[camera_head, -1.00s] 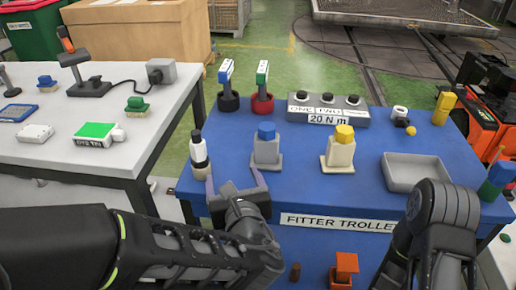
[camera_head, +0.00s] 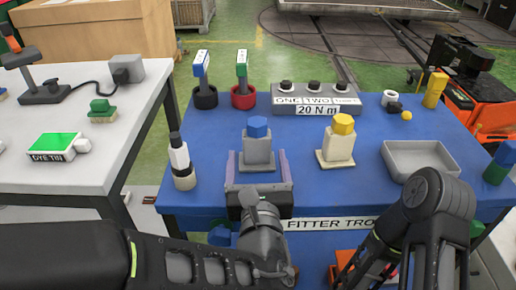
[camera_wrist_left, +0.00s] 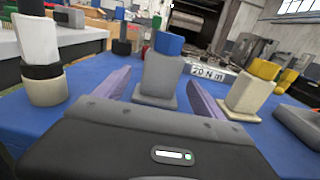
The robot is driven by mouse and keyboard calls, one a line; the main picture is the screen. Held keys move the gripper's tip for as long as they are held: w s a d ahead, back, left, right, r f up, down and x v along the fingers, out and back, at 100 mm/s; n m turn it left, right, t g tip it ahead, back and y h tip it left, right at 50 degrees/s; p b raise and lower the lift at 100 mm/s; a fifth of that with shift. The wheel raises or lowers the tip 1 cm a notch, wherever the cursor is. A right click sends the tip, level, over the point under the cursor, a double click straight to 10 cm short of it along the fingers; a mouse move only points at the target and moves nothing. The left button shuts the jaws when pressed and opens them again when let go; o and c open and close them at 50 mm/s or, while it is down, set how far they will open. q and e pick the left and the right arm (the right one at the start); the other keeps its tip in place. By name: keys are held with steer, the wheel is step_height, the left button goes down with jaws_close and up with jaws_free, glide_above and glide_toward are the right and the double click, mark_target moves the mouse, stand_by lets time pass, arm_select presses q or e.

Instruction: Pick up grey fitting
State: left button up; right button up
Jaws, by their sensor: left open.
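The grey fitting (camera_head: 258,151), a grey block on a flat base with a blue top, stands upright on the blue trolley top. It also shows in the wrist view (camera_wrist_left: 160,78). My left gripper (camera_head: 260,172) is open in front of it, with one purple finger toward each side of its base. In the wrist view the fitting stands between and just beyond the open fingers (camera_wrist_left: 162,92), with no clear contact. My right arm shows at the lower right, but its gripper is not visible.
A cream fitting with a yellow top (camera_head: 338,145) stands close to the right. A white and black bottle-like item (camera_head: 181,162) stands to the left. A grey tray (camera_head: 420,173) is farther right. A grey box labelled 20 N m (camera_head: 316,100) and two cups are behind.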

arm_select(q)
steer(key=shift+w+a, duration=0.1)
steer(key=shift+w, duration=1.2)
steer(key=shift+w+r+b, duration=0.1)
steer(key=shift+w+b, duration=0.3)
steer(key=shift+w, duration=2.25)
steer(key=shift+c, duration=0.6)
jaws_close()
